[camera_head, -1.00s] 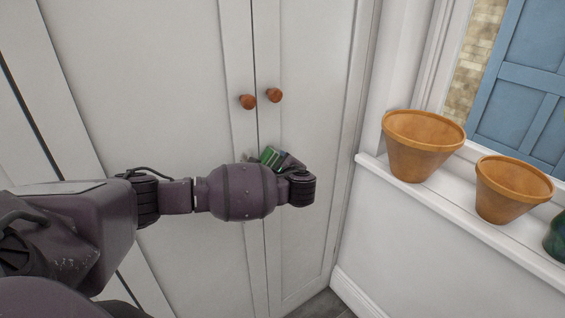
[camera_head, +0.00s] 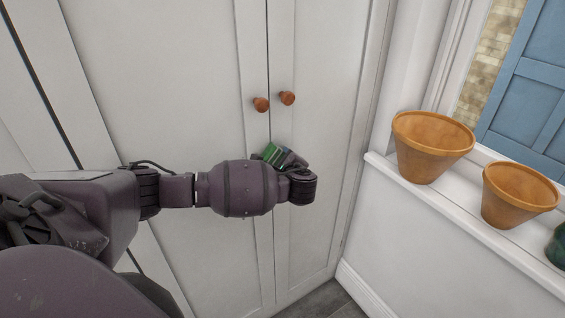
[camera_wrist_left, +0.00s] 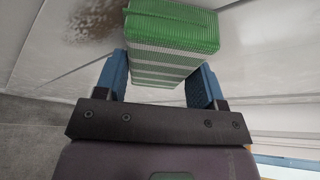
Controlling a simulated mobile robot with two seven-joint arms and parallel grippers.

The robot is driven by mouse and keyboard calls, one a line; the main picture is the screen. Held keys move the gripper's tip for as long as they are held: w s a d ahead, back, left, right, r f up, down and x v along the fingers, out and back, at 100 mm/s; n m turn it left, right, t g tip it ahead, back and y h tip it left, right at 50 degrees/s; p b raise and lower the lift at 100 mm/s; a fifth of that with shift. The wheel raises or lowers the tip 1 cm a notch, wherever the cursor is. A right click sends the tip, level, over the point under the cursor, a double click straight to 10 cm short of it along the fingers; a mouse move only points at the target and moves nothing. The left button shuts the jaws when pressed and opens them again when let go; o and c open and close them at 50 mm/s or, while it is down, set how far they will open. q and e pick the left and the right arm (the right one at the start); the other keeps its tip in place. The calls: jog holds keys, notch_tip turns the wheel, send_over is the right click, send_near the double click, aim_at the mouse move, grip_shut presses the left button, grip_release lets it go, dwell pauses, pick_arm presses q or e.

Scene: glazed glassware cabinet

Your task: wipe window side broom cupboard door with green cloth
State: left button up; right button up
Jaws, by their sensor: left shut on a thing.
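The window side broom cupboard door (camera_head: 325,100) is the right one of two pale, shut doors, with a round wooden knob (camera_head: 287,98). My left gripper (camera_wrist_left: 160,68) is shut on the green cloth (camera_wrist_left: 172,25), a folded pad with green and white stripes. In the head view the cloth (camera_head: 272,153) shows below the knobs, in front of the door's inner edge, partly hidden by my wrist. I cannot tell whether it touches the door. A brown smudge (camera_wrist_left: 95,20) shows on the pale surface left of the cloth in the left wrist view. My right gripper is not in view.
The other cupboard door (camera_head: 170,80) has its own knob (camera_head: 261,104). At right, a white windowsill (camera_head: 440,205) holds two terracotta pots (camera_head: 430,150) (camera_head: 518,195) and part of a green object (camera_head: 556,247). Grey floor (camera_head: 325,302) shows below.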

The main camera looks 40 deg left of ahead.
pick_arm(q)
jog(key=shift+w+d+b, duration=0.15)
jog(key=shift+w+d, duration=0.15)
jog(key=shift+w, duration=0.3)
jog(key=shift+w+d+b, duration=0.1)
jog(key=shift+w+d, duration=0.15)
jog(key=shift+w, duration=0.4)
jog(key=shift+w+d+b, duration=0.15)
jog(key=shift+w+d, duration=0.15)
jog(key=shift+w, duration=0.3)
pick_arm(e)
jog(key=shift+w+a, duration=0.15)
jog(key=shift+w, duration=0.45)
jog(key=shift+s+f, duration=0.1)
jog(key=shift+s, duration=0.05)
pick_arm(q)
jog(key=s+d, duration=0.2)
jog(key=d, duration=0.3)
jog(key=shift+s+d+p, duration=0.2)
jog(key=shift+d+p, duration=0.1)
jog(key=shift+p, duration=0.05)
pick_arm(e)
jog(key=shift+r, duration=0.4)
pick_arm(q)
jog(key=d, duration=0.1)
jog(key=s+d, duration=0.1)
jog(key=shift+d, duration=0.4)
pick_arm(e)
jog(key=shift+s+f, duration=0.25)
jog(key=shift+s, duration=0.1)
